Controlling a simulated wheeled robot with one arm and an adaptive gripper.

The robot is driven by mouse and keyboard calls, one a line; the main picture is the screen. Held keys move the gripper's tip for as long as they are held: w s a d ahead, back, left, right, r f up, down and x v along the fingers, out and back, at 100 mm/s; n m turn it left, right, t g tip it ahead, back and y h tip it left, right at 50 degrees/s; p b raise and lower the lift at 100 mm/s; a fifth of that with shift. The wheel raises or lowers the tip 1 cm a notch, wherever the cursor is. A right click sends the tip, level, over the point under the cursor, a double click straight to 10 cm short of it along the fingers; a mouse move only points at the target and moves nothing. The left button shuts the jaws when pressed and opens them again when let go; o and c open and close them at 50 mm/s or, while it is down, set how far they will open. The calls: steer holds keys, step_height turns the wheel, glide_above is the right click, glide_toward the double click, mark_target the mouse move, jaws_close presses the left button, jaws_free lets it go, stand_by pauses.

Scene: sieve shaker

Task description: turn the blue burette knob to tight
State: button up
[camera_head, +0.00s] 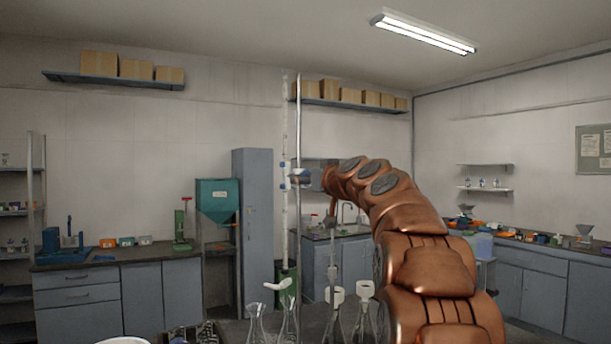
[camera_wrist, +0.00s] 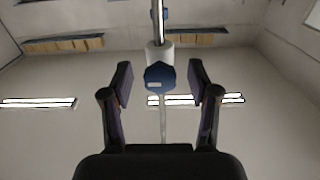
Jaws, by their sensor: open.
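In the wrist view, a blue knob (camera_wrist: 159,77) with a pale label sits in the middle, just below a white collar on an upright metal rod (camera_wrist: 158,18). My gripper (camera_wrist: 160,82) is open, with one dark finger on each side of the knob. Gaps show between the fingers and the knob, so neither appears to touch it. My arm's end reaches close to this rod; the fingers are not clear there.
Glass flasks (camera_head: 256,325) stand below on the bench, some with white tops (camera_head: 335,295). A white fitting (camera_head: 278,285) sits above the left flasks. A grey cabinet (camera_head: 255,220) and a sink counter stand behind.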

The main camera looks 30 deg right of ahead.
steer(key=shift+w+d, duration=0.1)
steer(key=shift+w, duration=0.55)
steer(key=c, duration=1.1)
steer(key=shift+m+p, duration=0.3)
steer(key=shift+m, duration=0.5)
jaws_close()
steer(key=o, duration=1.1)
jaws_free()
